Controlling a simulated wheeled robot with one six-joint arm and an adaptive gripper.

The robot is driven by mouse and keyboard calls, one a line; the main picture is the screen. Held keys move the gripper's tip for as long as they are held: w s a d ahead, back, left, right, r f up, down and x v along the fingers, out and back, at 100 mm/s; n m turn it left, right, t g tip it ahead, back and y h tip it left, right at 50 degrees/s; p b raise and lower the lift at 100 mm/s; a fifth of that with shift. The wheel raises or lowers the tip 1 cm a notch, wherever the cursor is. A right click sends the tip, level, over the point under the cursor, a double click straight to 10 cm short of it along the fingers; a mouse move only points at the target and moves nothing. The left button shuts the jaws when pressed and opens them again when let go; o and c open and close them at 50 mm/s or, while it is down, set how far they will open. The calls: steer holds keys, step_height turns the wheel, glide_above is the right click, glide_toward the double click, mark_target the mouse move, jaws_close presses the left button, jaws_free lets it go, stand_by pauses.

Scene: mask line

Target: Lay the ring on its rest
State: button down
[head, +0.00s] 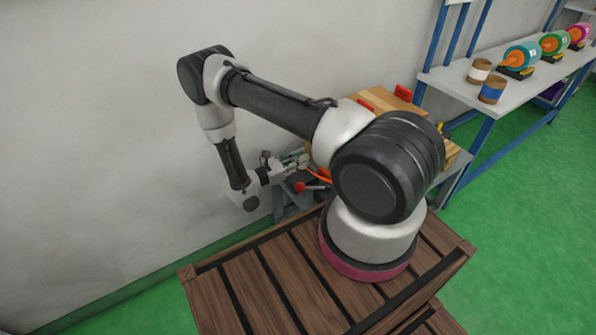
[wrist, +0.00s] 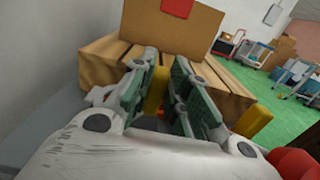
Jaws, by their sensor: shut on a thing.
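My gripper (head: 290,161) is on the far side of my arm in the head view, low beside the wooden-topped bench. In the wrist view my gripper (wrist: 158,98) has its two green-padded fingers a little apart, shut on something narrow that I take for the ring. The ring's outline cannot be made out. A thin orange curved piece (head: 318,174) shows near the fingertips in the head view; I cannot tell if it is part of the ring. A yellow upright piece (wrist: 156,88) shows between the fingers, and another yellow piece (wrist: 253,120) stands to the right. I cannot tell which part is the rest.
A brown board (wrist: 172,32) with a red label stands behind the wooden surface (wrist: 100,62). A red knob (head: 300,187) is just below the gripper. A white shelf (head: 455,80) with coloured reels and two cups is at the right. A wall is close on the left.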

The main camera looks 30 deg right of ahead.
steer(key=shift+f, duration=2.55)
steer(key=shift+f, duration=0.1)
steer(key=c, duration=1.4)
jaws_free()
steer(key=shift+o, duration=0.2)
